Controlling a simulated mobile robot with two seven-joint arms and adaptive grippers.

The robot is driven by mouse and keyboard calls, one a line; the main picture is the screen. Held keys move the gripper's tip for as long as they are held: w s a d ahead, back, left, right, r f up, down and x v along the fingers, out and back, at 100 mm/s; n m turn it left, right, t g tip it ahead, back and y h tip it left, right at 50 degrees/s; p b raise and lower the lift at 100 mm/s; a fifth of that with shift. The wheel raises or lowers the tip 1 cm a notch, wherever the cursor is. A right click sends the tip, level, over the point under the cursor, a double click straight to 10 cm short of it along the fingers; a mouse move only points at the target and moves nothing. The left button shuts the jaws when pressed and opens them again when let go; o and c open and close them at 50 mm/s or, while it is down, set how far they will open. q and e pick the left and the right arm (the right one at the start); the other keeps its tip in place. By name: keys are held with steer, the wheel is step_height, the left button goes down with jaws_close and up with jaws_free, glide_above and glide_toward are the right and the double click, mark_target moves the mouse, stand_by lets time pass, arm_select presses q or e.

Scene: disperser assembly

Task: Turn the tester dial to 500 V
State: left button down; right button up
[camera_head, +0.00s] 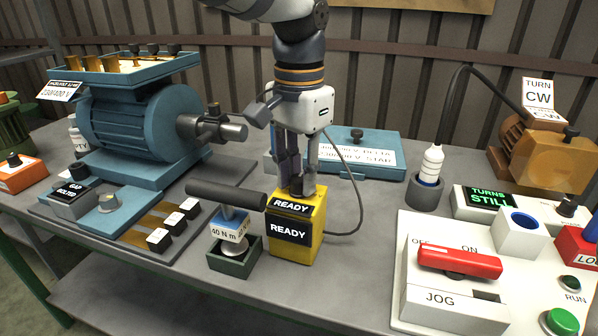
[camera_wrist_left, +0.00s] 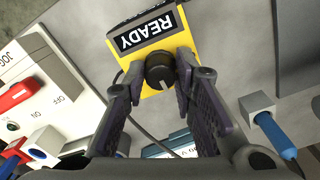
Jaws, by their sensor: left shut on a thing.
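The tester is a yellow box (camera_head: 318,238) near the middle of the table, with "READY" on its top and front displays. It also shows in the left wrist view (camera_wrist_left: 176,42). Its black dial (camera_wrist_left: 160,71) has a white pointer mark; no voltage marks are readable around it. My left gripper (camera_head: 297,188) comes down over the rear of the tester's top. In the left wrist view its fingers (camera_wrist_left: 162,76) stand on either side of the dial and are shut on it. In the head view the fingers mostly hide the dial. My right gripper is not in view.
A T-handled torque tool marked "40 N m" (camera_head: 230,222) stands close left of the tester. A grey cable runs from the tester's right side. A blue motor (camera_head: 135,120) is at left. A white panel with a red handle (camera_head: 460,262) is at right.

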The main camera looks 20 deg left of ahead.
mark_target(300, 177)
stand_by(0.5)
arm_select(q)
steer(key=c, duration=1.3)
jaws_free()
step_height(300, 177, up, 12)
